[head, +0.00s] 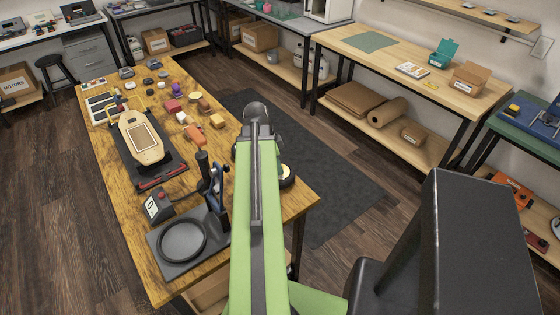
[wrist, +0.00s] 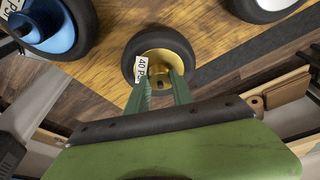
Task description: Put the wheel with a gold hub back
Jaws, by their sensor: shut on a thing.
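In the wrist view, a small black-tyred wheel with a gold hub (wrist: 165,60) sits between the green fingers of my gripper (wrist: 160,80), which is shut on it. A white label reading "40 P", partly cut off, is on the hub. The wood table top shows behind the wheel. I cannot tell whether the wheel touches it. In the head view, my arm hides the gripper and the held wheel.
A blue-hubbed wheel (wrist: 40,22) and a light-hubbed wheel (wrist: 265,5) flank it. The workbench (head: 130,250) holds a dark round dish (head: 182,240), a tan board (head: 142,138) and several small parts. Dark floor matting (head: 335,195) lies beyond its right edge.

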